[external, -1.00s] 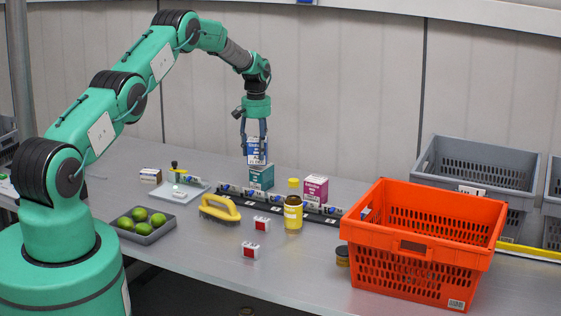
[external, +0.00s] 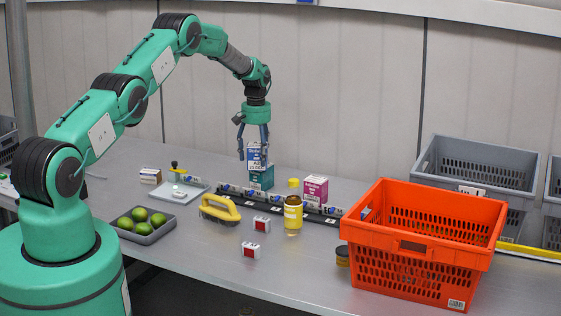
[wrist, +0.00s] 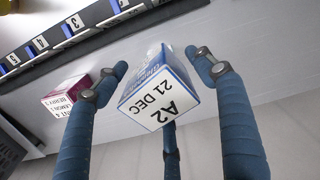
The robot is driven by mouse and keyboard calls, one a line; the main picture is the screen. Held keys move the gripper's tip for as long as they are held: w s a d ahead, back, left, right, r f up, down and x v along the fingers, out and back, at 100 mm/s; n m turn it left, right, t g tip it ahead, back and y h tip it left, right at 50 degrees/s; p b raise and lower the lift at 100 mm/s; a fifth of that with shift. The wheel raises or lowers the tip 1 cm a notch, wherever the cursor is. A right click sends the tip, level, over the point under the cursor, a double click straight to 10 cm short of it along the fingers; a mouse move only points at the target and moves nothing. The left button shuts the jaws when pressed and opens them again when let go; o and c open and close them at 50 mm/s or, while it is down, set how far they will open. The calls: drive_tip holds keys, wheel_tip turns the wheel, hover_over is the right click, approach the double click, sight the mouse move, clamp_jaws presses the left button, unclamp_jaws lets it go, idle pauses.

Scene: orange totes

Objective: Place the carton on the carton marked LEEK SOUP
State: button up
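A blue and white carton (external: 257,156) sits upright on top of a teal carton (external: 263,179) in the external view. The lettering on the teal carton is too small to read, so I cannot confirm that it says LEEK SOUP. My gripper (external: 254,155) is around the blue and white carton, pointing down. In the wrist view, that carton (wrist: 160,97) shows its top, marked A2 21 DEC. My gripper's fingers (wrist: 158,62) stand spread around it, with gaps at the sides. The teal carton is hidden in the wrist view.
A magenta carton (external: 315,189) stands right of the stack, near a black labelled rail (external: 327,214). A yellow jar (external: 293,213), yellow brush (external: 220,209) and tray of limes (external: 144,232) are in front. An orange tote (external: 384,235) stands at right.

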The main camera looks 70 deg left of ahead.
wheel_tip(320, 180, up, 12)
drive_tip(key=shift+r+b, duration=0.1)
drive_tip(key=shift+b, duration=0.4)
idle(0.4)
idle(0.6)
drive_tip(key=shift+r, duration=0.1)
